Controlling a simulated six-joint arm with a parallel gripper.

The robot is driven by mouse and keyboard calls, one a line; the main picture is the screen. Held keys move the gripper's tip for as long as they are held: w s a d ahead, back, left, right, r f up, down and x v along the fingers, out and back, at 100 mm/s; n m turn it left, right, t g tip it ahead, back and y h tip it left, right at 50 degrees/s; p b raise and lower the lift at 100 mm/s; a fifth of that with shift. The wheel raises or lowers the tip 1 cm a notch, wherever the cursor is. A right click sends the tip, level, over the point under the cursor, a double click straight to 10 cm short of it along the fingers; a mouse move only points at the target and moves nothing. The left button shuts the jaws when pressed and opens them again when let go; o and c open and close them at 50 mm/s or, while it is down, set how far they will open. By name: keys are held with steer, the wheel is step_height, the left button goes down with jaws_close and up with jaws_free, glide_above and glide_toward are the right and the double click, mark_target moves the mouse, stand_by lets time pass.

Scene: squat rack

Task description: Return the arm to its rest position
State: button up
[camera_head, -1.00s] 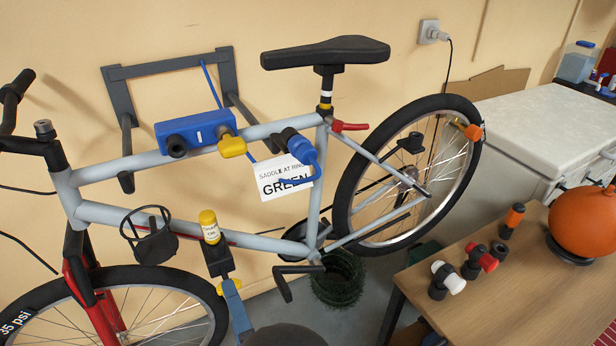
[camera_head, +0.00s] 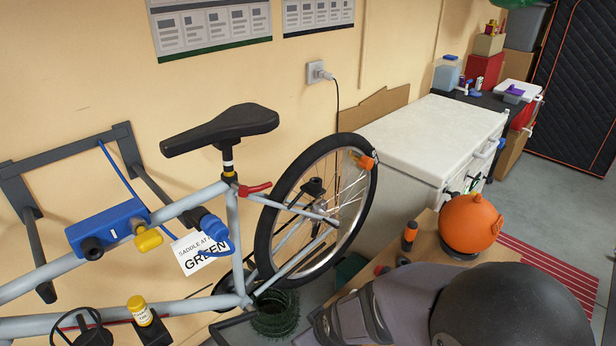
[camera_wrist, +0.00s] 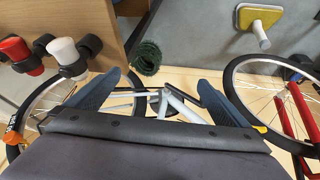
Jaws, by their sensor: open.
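My gripper (camera_wrist: 165,92) shows in the wrist view with its two dark blue-grey fingers spread wide apart and nothing between them. Beyond the fingers, and apart from them, the grey bicycle frame (camera_wrist: 176,106) appears farther off. In the head view, the grey and black parts of my arm fill the lower right, in front of the wooden table. The gripper's fingers cannot be made out there.
The bicycle, with its black saddle (camera_head: 220,128), stands by the wall at left. The wooden table (camera_head: 428,250) carries an orange round object (camera_head: 470,222). A white-topped cabinet (camera_head: 425,138) stands behind. A green basket (camera_head: 275,312) is below the bicycle.

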steer(key=s+d+r+m+g+h+p, duration=0.1)
steer(key=s+d+r+m+g+p, duration=0.1)
steer(key=s+d+r+m, duration=0.1)
steer(key=s+d+r+m+g+h+p, duration=0.1)
steer(key=s+d+r+m+g, duration=0.1)
steer(key=s+d+r+m, duration=0.2)
steer(key=s+d, duration=0.3)
steer(key=d, duration=0.3)
steer(key=shift+s+d+r+g+p, duration=0.15)
steer(key=shift+s+r+g+p, duration=0.05)
steer(key=shift+r+g+p, duration=0.15)
